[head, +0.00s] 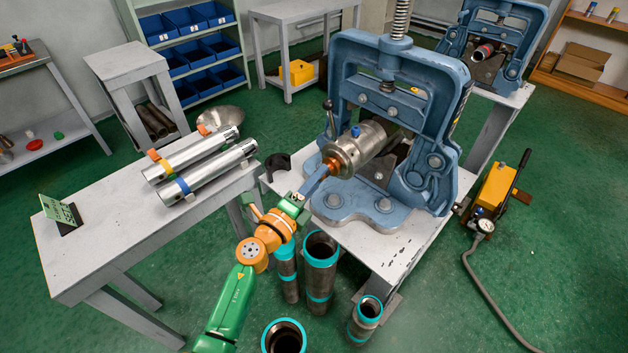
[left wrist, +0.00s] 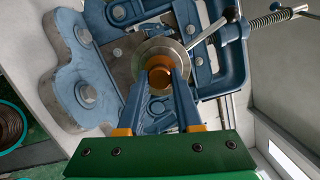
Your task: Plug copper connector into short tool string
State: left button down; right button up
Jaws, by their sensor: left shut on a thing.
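My left gripper (head: 318,180) reaches in from the lower left to the blue pipe vise (head: 335,205). Its blue fingers are shut on the copper connector (head: 331,164), which also shows between the fingertips in the left wrist view (left wrist: 160,76). The connector is at the near end of the short steel tool string (head: 362,145), which lies in the vise. The two look in line and touching; how deep the connector sits is hidden. In the left wrist view the string's round end (left wrist: 146,62) surrounds the connector. My right gripper is in neither view.
A grey table (head: 95,235) at left holds two silver cylinders (head: 190,155) and a green sign (head: 60,210). Several pipes with teal rims (head: 320,262) stand on the floor below the vise. A yellow pump (head: 492,190) is at right. A second vise (head: 490,45) stands behind.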

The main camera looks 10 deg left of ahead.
pick_arm(q)
jog(key=shift+w+d, duration=0.2)
jog(key=shift+w, duration=0.1)
jog(key=shift+r, duration=0.1)
jog(key=c, duration=0.5)
grip_release()
jog(key=shift+w+d, duration=0.15)
jog(key=shift+w, duration=0.05)
jog(key=shift+s, duration=0.1)
